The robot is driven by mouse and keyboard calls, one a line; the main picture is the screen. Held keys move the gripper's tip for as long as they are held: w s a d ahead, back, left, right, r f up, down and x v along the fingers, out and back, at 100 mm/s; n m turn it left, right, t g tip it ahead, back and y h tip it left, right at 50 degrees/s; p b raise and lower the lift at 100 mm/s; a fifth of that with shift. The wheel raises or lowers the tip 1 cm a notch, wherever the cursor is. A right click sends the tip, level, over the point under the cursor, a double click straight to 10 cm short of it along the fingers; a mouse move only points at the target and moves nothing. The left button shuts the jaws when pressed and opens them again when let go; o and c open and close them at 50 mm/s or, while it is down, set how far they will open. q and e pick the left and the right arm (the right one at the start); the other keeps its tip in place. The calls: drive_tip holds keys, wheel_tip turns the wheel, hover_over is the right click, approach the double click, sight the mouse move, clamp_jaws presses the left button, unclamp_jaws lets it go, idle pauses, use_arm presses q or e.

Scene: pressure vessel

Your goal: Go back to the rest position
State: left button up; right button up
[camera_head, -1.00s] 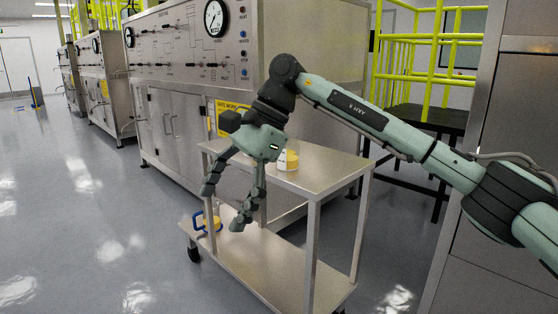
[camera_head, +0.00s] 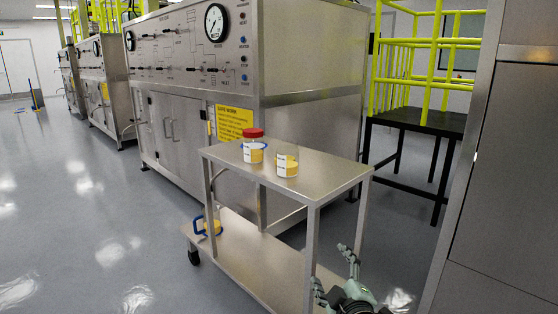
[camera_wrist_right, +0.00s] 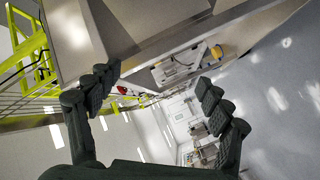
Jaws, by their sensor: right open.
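My right gripper (camera_head: 332,270) is low at the bottom right of the head view, beside the cart's near right leg. Its fingers are spread apart. In the right wrist view (camera_wrist_right: 157,85) the fingers are wide open with nothing between them. My left gripper is not in view. On the steel cart (camera_head: 325,172) stand a jar with a red lid (camera_head: 253,148) and yellow contents, and a second white and yellow jar (camera_head: 287,167) just right of it. Both are upright and apart from the gripper.
A yellow object with a blue handle (camera_head: 207,224) rests on the cart's lower shelf. A steel control cabinet (camera_head: 185,120) stands behind the cart. A dark platform with yellow rails (camera_head: 425,121) is at the back right. A tall steel panel (camera_head: 510,170) borders the right. Floor at left is clear.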

drive_tip(key=s+d+f+m+g+h, duration=0.2)
drive_tip(key=s+d+f+m+g, duration=0.15)
drive_tip(key=s+f, duration=0.3)
drive_tip(key=s+d+f+m+g+h, duration=0.1)
drive_tip(key=s+d+f+m+g, duration=0.1)
drive_tip(key=s+d+f, duration=0.45)
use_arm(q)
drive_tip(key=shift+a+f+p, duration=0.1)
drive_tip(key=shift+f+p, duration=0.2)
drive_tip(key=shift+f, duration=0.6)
use_arm(e)
drive_tip(key=s+d+f+m+g, duration=0.2)
drive_tip(key=s+f+g, duration=0.2)
drive_tip(key=s, duration=0.6)
drive_tip(key=s+d+f+m+g, duration=0.3)
drive_tip(key=s+f, duration=0.5)
drive_tip(key=s, duration=0.2)
drive_tip(key=shift+f+g+h, duration=0.25)
drive_tip(key=shift+g+h, duration=0.05)
drive_tip(key=shift+g, duration=0.05)
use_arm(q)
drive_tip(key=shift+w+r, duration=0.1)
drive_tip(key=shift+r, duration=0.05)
use_arm(e)
drive_tip(key=shift+s, duration=0.1)
